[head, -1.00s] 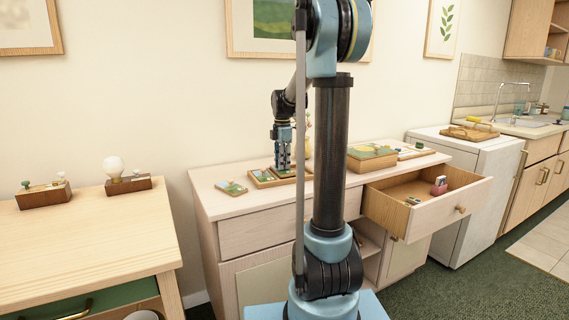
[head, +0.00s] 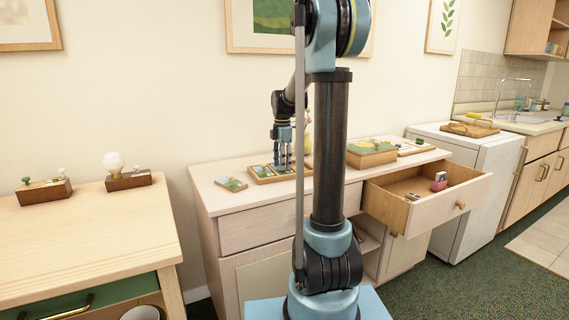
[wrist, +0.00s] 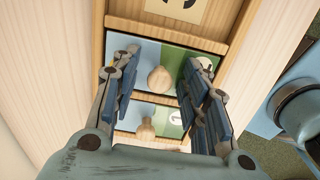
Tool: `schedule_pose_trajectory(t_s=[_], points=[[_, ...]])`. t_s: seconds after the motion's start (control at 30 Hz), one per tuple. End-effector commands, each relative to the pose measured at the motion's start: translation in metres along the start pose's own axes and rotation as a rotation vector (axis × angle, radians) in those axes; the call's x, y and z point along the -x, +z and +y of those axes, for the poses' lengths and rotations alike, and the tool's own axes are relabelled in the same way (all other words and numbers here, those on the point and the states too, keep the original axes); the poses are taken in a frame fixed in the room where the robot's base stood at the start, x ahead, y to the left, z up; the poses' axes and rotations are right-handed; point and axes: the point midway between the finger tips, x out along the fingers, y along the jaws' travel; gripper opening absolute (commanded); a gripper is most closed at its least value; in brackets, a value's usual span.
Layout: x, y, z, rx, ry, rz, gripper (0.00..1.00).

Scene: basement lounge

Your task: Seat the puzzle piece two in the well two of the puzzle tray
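The puzzle tray (head: 262,179) lies on the pale cabinet, partly hidden by my arm. In the wrist view, its wooden frame (wrist: 98,55) runs below my gripper. A blue and green piece with a wooden knob (wrist: 160,78) lies between the tray's dividers. A white disc on it is partly covered by the right finger, so its number cannot be read. My gripper (wrist: 162,92) is open, a finger on either side of that knob with gaps. It also shows above the tray in the head view (head: 283,166). A piece marked 1 (wrist: 146,128) sits in the neighbouring section.
A loose flat piece (head: 231,184) lies left of the tray. A green-topped box (head: 371,152) stands to the right. An open drawer (head: 428,190) juts out below, with small items inside. A cream panel with a dark mark (wrist: 183,8) shows in another tray section.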

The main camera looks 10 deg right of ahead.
Motion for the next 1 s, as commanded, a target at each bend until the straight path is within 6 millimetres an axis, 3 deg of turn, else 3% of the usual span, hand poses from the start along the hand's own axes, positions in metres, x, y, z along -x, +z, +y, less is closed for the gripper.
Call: schedule_pose_trajectory(t_s=[0.27, 0.43, 1.0], points=[[0.001, 0.000, 0.000, 0.000, 0.000, 0.000, 0.42], [0.012, 0.000, 0.000, 0.000, 0.000, 0.000, 0.42], [0.104, 0.001, 0.004, 0.000, -0.001, 0.000, 0.42]])
